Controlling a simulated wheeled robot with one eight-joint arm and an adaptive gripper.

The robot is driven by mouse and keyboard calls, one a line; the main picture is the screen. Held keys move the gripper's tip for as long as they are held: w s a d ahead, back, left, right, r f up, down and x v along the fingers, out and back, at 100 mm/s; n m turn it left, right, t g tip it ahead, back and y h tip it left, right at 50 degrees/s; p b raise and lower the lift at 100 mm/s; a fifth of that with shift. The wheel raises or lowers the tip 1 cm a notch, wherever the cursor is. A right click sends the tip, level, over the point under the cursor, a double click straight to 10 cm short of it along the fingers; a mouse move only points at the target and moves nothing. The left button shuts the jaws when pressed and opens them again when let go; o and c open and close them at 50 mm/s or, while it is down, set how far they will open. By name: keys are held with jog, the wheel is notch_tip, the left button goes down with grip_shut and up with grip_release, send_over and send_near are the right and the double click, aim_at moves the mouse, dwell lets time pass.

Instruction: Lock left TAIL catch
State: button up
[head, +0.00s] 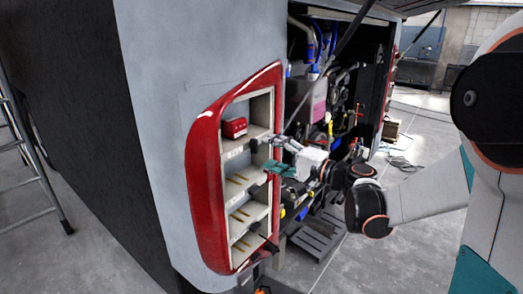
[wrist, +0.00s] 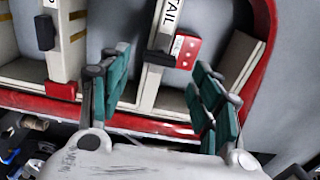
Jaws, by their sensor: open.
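In the wrist view, a white divider carries a TAIL label (wrist: 172,16). A small black catch (wrist: 158,58) sits on the divider just below the label. A red block with pale dots (wrist: 187,50) is right beside the catch; whether they are joined I cannot tell. A red block (head: 234,127) also shows in the top bay of the lamp housing in the head view. My gripper (head: 270,154) is open and empty at the housing's right side. In the wrist view its teal fingers (wrist: 161,62) stand apart, with the catch between them in the picture. I see no contact.
The red-rimmed lamp housing (head: 207,190) has several bays. A second black catch (wrist: 45,32) and a red piece (wrist: 62,90) sit on the left divider. An open engine bay (head: 345,90) lies right of the housing. A ladder (head: 38,165) stands at far left.

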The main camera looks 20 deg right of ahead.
jog(key=v, duration=0.6)
jog(key=shift+s, duration=0.15)
jog(key=shift+d, duration=0.1)
